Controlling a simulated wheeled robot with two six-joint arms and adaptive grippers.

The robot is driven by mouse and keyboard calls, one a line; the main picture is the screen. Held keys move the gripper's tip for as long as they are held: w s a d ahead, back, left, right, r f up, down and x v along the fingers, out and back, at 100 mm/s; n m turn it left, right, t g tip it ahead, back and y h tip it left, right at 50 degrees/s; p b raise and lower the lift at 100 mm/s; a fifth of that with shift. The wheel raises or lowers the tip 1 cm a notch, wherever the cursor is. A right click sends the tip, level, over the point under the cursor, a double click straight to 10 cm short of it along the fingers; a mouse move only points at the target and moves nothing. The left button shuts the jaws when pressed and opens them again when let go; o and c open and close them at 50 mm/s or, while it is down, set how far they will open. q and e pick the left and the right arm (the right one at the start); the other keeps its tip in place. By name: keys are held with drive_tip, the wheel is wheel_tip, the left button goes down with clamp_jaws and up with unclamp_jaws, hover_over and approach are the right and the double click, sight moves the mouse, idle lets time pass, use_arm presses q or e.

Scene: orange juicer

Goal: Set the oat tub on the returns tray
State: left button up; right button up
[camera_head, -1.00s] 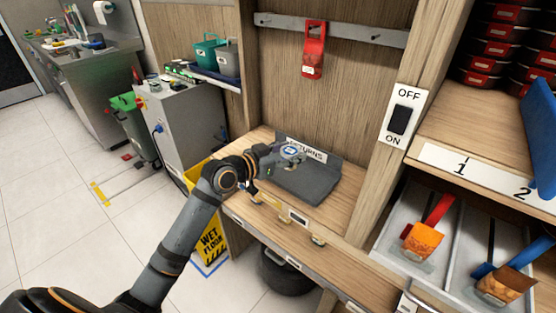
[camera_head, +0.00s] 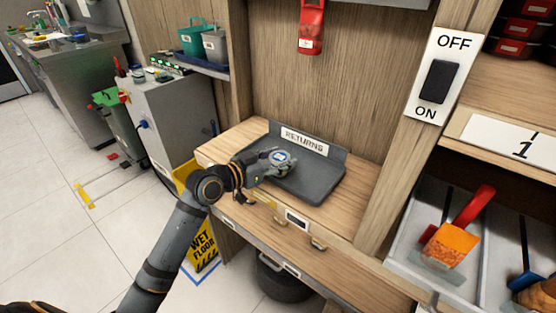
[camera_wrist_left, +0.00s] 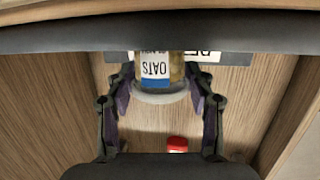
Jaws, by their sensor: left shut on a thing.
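The oat tub (camera_head: 281,157) shows its pale lid with a blue mark in the head view, over the dark grey returns tray (camera_head: 318,187). In the left wrist view the tub (camera_wrist_left: 154,72) appears upside down, with an OATS label and a whitish lid. My left gripper (camera_head: 272,163) is shut on the tub, one finger on each side in the wrist view. The tray shows there as a dark band (camera_wrist_left: 160,38). I cannot tell whether the tub's base touches the tray. My right gripper is in neither view.
The RETURNS sign (camera_head: 304,142) stands on the tray's raised back. The wooden counter (camera_head: 362,200) holds the tray, with a wooden post on its right. A red tool (camera_head: 311,28) hangs on the back wall. The tray's right part is bare.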

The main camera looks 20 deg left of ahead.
use_arm(q)
drive_tip(key=shift+w+f, duration=0.1)
drive_tip(key=shift+f, duration=0.05)
drive_tip(key=o, duration=0.8)
drive_tip(key=shift+c, duration=0.2)
drive_tip(key=o, duration=0.4)
